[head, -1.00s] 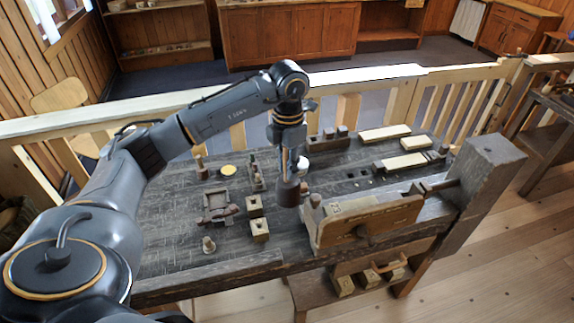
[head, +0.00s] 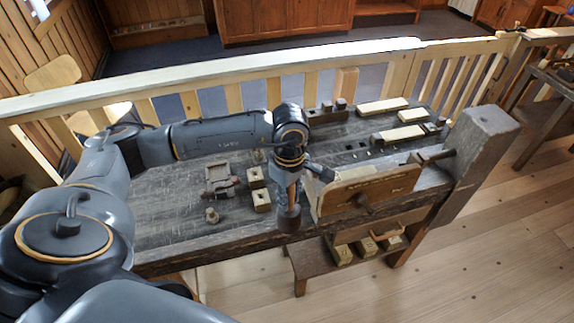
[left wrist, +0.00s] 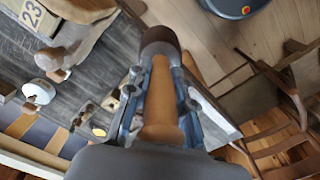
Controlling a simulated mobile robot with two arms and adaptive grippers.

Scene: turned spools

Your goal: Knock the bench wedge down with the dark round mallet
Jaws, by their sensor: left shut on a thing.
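My left gripper (head: 288,183) is shut on the handle of the mallet, whose dark round head (head: 289,218) hangs down at the bench's front edge, just left of the vise. In the left wrist view the pale handle (left wrist: 161,100) lies between the fingers of my left gripper (left wrist: 160,118), with the dark head (left wrist: 160,42) beyond them. A greyish slanted piece (head: 320,171) by the vise's left end may be the bench wedge; the arm partly crowds it and I cannot be sure. Whether the mallet touches anything is unclear. My right gripper is out of view.
The dark workbench (head: 180,225) carries a wooden vise (head: 368,190) on the right, two pale blocks with holes (head: 261,201), a small turned spool (head: 212,215) and a small tray (head: 219,175). A low shelf with blocks (head: 343,255) is below. A railing (head: 235,97) runs behind.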

